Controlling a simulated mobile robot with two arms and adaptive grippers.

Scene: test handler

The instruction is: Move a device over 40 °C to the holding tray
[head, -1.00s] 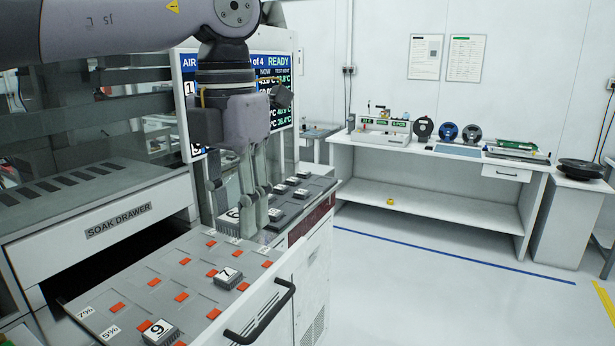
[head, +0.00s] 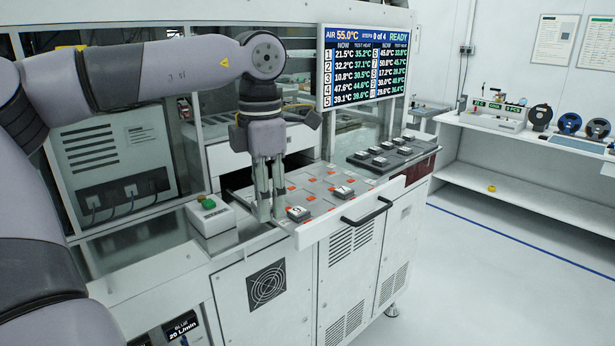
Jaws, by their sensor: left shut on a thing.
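My left gripper (head: 271,212) points down at the near left corner of the pulled-out soak drawer (head: 318,227). It is shut on a device, mostly hidden by the fingers, its number unreadable now. Device 9 (head: 299,213) sits in the drawer just right of the fingertips. Device 7 (head: 343,191) sits farther right. The screen (head: 365,66) reads air 55.0 °C, READY, with device 4 at 47.6 °C; 6 and 7 also appear above 40 °C. A dark tray (head: 424,153) right of the drawer bears several devices; no label marks it as the holding tray. My right gripper is out of view.
The drawer's black handle (head: 367,211) juts out in front. A box with a green button (head: 210,214) stands left of the drawer. A bench with instruments (head: 497,124) is at the back right. The floor right of the cabinet is clear.

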